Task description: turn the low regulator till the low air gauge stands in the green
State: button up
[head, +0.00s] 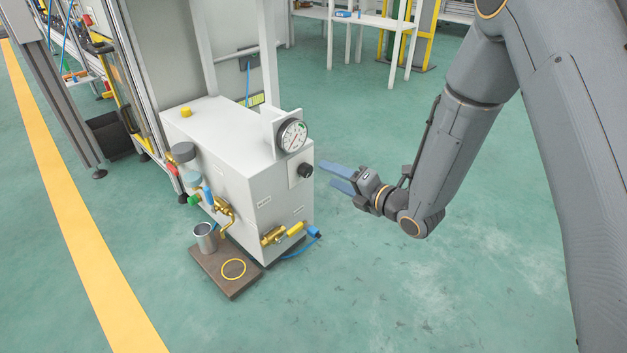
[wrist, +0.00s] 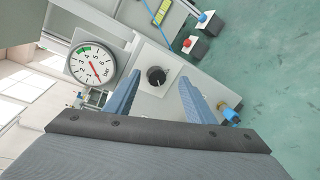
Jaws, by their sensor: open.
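The regulator (head: 305,170) is a black knob on a pale plate on the right end of the grey cabinet; in the wrist view the knob (wrist: 156,77) faces me. The round white air gauge (head: 291,136) stands above it on the cabinet; in the wrist view its dial (wrist: 92,66) looks turned, with a green band at its upper edge. Its red needle points to the lower right, away from the green. My gripper (head: 328,173) has blue fingers and is open, just right of the knob. In the wrist view the fingers (wrist: 160,77) lie either side of the knob, seemingly not touching it.
The grey cabinet (head: 240,150) carries brass valves and a blue hose low down. A metal cup (head: 206,236) stands on a brown board (head: 229,285) beside it. A white table (head: 375,20) is at the back. The green floor right of the cabinet is clear.

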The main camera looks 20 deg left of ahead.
aim_at(309, 172)
jog(key=a+n+y+b, duration=0.1)
jog(key=a, duration=0.1)
jog(key=w+a+f+n+b, duration=0.1)
jog(key=a+b, duration=0.1)
jog(key=a+f+n+y+b, duration=0.1)
jog(key=a, duration=0.2)
jog(key=shift+w+f+g+y, duration=0.1)
jog(key=shift+w+g+y, duration=0.15)
jog(key=shift+g+y, duration=0.05)
jog(key=shift+c, duration=0.2)
jog(key=shift+d, duration=0.1)
jog(key=c, duration=1)
